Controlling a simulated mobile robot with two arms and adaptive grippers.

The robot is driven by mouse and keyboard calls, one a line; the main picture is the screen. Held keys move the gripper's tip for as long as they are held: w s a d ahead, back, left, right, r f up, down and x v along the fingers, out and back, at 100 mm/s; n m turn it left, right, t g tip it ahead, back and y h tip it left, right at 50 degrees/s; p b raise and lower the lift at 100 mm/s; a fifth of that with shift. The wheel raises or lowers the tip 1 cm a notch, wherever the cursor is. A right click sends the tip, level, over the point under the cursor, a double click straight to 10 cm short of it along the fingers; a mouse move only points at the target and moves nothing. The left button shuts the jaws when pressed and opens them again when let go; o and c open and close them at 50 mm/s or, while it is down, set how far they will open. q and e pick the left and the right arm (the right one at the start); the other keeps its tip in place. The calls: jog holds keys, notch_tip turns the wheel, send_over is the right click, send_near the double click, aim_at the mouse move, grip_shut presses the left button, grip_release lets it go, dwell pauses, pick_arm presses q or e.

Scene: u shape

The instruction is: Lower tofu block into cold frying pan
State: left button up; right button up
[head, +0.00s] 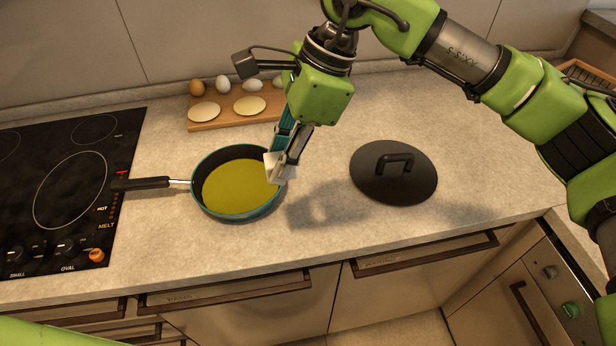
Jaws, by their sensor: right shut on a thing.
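The frying pan (241,217), dark with a teal rim and a yellow-green liquid inside, stands on the counter right of the stove. Its black handle points left. My right gripper (288,158) is shut on the white tofu block (275,168), which is partly hidden by the fingers. The block is over the pan's right side, near the rim. I cannot tell whether it touches the pan. My left gripper is out of view.
A black lid (393,178) lies right of the pan. A wooden board (228,121) with eggs and pale round pieces is behind it. The black stove (70,190) with lit markings is at left. Counter in front of the pan is clear.

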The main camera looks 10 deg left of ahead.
jog(key=w+a+f, duration=0.5)
jog(key=w+a, duration=0.3)
jog(key=a, duration=0.3)
jog(key=shift+f+p, duration=0.15)
jog(key=shift+p, duration=0.3)
jog(key=shift+a, duration=0.1)
jog(key=shift+s+a, duration=0.1)
jog(key=shift+a, duration=0.05)
jog(key=shift+f, duration=0.15)
jog(key=b, duration=0.3)
send_over(235, 188)
jog(key=d, duration=0.1)
jog(key=shift+w+d+f, duration=0.1)
jog(key=shift+f, duration=1)
jog(key=shift+w+f, duration=0.1)
jog(key=shift+f, duration=0.95)
jog(key=shift+f+b, duration=1.65)
jog(key=shift+f, duration=0.4)
jog(key=shift+f+b, duration=0.4)
jog(key=shift+f, duration=0.1)
